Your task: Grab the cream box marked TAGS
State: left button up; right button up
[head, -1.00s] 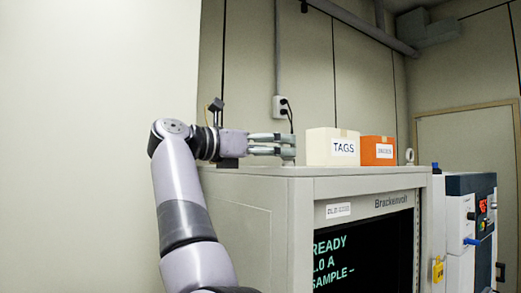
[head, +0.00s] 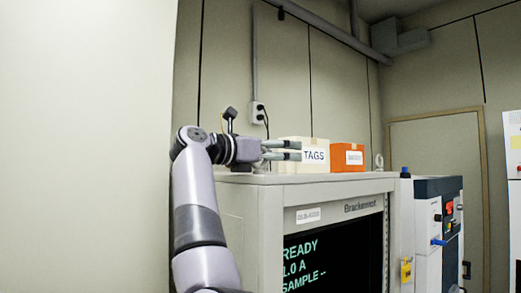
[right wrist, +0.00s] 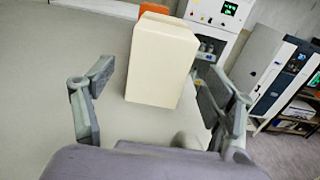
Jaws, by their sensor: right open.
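The cream box marked TAGS (head: 316,156) stands upright on top of the grey cabinet (head: 240,180). My right gripper (head: 299,150) is level with it at its left, and the fingers overlap the left part of the box in the head view. In the right wrist view the plain cream box (right wrist: 160,65) stands between the two spread fingers of my right gripper (right wrist: 156,85), with a gap on each side. The right gripper is open and empty. My left gripper is in neither view.
An orange box (head: 347,158) stands just right of the cream box, behind it in the wrist view. A metal ring (head: 379,162) sits near the cabinet's right corner. A wall outlet with plugs (head: 258,113) is behind. The cabinet top is otherwise mostly bare.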

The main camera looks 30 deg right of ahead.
aim_at(316, 152)
jog(key=d, duration=0.2)
jog(key=d+p, duration=0.1)
jog(key=d, duration=0.2)
jog(key=d+p, duration=0.1)
jog(key=d, duration=0.1)
jog(key=shift+w+d+r, duration=0.1)
jog(key=shift+w+d, duration=0.05)
jog(key=shift+w, duration=0.15)
jog(key=shift+d, duration=0.6)
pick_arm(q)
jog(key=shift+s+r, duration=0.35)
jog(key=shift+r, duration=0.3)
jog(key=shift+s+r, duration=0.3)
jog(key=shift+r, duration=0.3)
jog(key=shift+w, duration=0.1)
pick_arm(e)
jog(key=shift+c, duration=0.2)
jog(key=c, duration=1.2)
